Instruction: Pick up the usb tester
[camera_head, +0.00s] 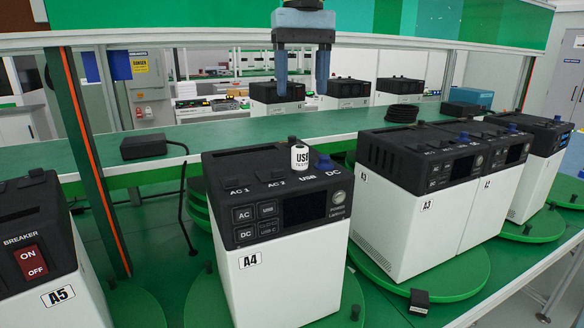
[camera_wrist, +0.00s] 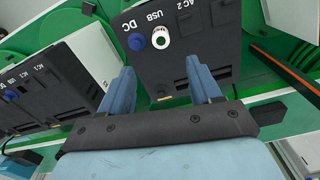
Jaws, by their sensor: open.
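The usb tester (camera_head: 299,155) is a small white cylinder with a black top, labelled USB. It stands upright on the black top of the unit marked A4 (camera_head: 280,288), at the USB spot. In the wrist view the usb tester (camera_wrist: 161,43) shows from above as a white ring, beside a blue knob (camera_wrist: 136,41). My gripper (camera_head: 303,88) hangs pointing down above and behind the A4 unit, well apart from the usb tester. Its blue fingers also show in the wrist view (camera_wrist: 163,88), spread wide with nothing between them.
Units A3 (camera_head: 400,216) and others stand to the right, and A5 (camera_head: 60,298) at the left, on green turntables. A green post (camera_head: 90,160) rises left of A4.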

